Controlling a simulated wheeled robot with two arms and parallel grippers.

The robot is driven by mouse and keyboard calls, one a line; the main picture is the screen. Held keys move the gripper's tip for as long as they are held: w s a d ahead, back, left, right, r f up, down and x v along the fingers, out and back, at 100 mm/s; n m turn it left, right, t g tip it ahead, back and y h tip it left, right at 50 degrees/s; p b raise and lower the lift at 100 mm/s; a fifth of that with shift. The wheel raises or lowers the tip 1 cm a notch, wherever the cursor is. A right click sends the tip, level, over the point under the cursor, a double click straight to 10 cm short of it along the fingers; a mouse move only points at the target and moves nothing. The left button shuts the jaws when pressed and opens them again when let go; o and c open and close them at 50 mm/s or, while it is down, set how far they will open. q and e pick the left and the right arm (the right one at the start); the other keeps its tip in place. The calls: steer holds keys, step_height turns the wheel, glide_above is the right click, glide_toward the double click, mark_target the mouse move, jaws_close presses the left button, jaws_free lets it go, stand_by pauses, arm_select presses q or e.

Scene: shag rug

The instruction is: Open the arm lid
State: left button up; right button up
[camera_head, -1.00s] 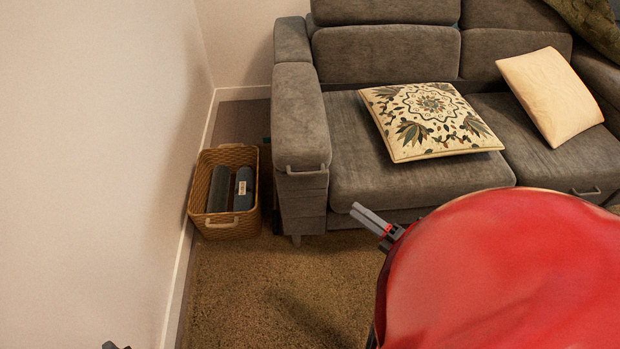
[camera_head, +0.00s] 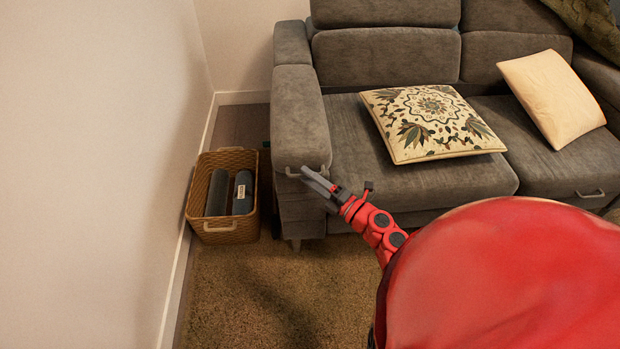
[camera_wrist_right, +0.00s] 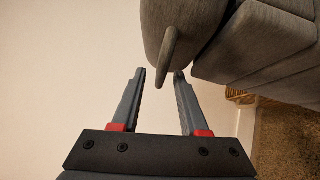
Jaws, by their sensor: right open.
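The arm lid (camera_head: 298,115) is the grey padded top of the sofa's left armrest, and it is shut. A grey handle (camera_head: 291,175) sits on its front end, partly hidden by my right gripper (camera_head: 312,178). In the right wrist view, the lid (camera_wrist_right: 180,22) is at the top and its handle (camera_wrist_right: 167,50) hangs down toward the gap between the fingertips. My right gripper (camera_wrist_right: 160,74) is open, with one finger on each side of the handle's end. I cannot tell whether a finger touches it. My left gripper is not in view.
A wicker basket (camera_head: 222,227) with dark rolled items stands between the wall and sofa. A patterned cushion (camera_head: 432,120) and a cream cushion (camera_head: 552,97) lie on the seats. The rug (camera_head: 270,290) in front is clear.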

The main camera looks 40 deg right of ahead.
steer(key=shift+w, duration=0.1)
jaws_close()
steer(key=shift+r, duration=0.1)
stand_by(1.3)
